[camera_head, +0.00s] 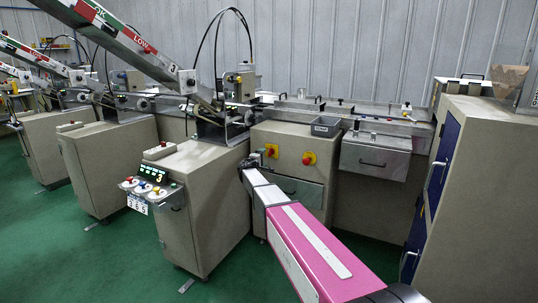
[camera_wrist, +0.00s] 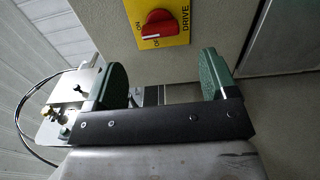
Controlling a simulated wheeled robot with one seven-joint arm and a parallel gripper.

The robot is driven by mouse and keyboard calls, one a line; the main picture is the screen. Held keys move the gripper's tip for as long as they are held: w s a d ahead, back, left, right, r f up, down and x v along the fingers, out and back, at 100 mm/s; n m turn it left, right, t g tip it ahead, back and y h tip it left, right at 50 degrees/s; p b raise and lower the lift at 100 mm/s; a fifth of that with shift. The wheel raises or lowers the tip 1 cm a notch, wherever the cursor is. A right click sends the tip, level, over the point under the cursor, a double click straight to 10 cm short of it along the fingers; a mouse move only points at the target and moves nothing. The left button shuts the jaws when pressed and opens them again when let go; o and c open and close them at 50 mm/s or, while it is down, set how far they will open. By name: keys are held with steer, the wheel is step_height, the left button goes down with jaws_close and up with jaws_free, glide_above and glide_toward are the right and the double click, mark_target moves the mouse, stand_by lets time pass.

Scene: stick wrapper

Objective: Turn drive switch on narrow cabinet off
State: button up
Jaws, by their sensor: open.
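The drive switch (camera_wrist: 158,23) is a red rotary knob on a yellow plate marked DRIVE, at the top of the wrist view. In the head view a red-and-yellow switch (camera_head: 270,150) sits on the beige cabinet front (camera_head: 291,146), close to the end of my arm. My gripper (camera_wrist: 162,80) is open with two green fingers apart and nothing between them. The knob lies beyond the fingertips, apart from them. In the head view my fingers are too small to make out clearly.
A second red-and-yellow switch (camera_head: 309,158) is to the right on the same cabinet. A control box with a lit panel (camera_head: 152,188) stands left of my arm. A blue-doored cabinet (camera_head: 460,190) stands at the right. Green floor (camera_head: 100,265) is clear at lower left.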

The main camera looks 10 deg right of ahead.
mark_target(270, 152)
steer(key=x, duration=0.8)
steer(key=shift+s, duration=0.1)
steer(key=c, duration=0.9)
